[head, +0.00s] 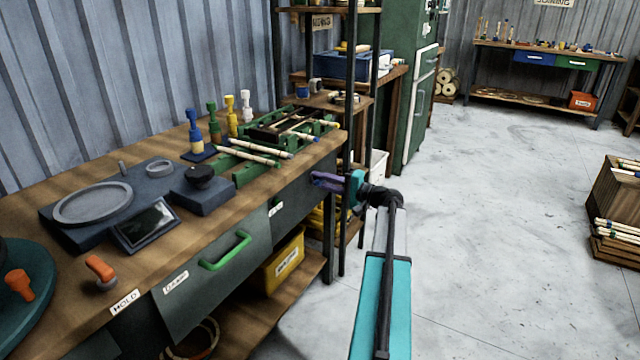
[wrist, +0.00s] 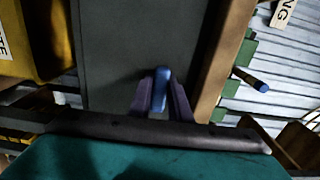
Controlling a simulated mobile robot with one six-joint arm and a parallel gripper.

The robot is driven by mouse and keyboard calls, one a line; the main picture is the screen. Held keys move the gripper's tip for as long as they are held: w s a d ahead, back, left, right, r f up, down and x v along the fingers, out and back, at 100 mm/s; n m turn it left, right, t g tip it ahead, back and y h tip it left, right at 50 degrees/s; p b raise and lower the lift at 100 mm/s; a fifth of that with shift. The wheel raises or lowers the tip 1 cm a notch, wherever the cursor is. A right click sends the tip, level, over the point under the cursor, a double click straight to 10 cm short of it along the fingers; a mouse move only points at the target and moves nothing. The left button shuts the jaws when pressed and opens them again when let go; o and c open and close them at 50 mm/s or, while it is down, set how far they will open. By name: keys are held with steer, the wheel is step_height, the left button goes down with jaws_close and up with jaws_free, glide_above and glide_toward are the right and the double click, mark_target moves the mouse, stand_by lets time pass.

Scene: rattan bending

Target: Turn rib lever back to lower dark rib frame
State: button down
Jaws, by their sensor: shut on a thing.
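My gripper (head: 322,181), with purple fingers, is at the bench's front panel, right of the drawer with the green handle. In the wrist view its two fingers are shut on a blue handle (wrist: 161,88), which I take to be the rib lever. The lever stands out from a dark grey panel (wrist: 130,45). In the head view the lever is hidden by the fingers. The dark rib frame (head: 270,133) appears to sit within the green fixture (head: 247,174) on the bench top, with pale rattan poles (head: 255,147) beside and across it. Its exact height cannot be told.
The bench (head: 60,210) holds a dark device with a round plate (head: 93,204) and a small screen (head: 146,222). An orange lever (head: 100,268) is near its front edge. A yellow bin (head: 285,262) is underneath.

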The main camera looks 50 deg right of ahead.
steer(key=shift+a+f, duration=0.15)
steer(key=c, duration=1.6)
jaws_free()
steer(key=shift+c, duration=0.2)
steer(key=shift+s, duration=0.15)
steer(key=p+v, duration=0.2)
steer(key=v, duration=1.1)
steer(key=shift+s, duration=0.3)
steer(key=shift+d, duration=0.2)
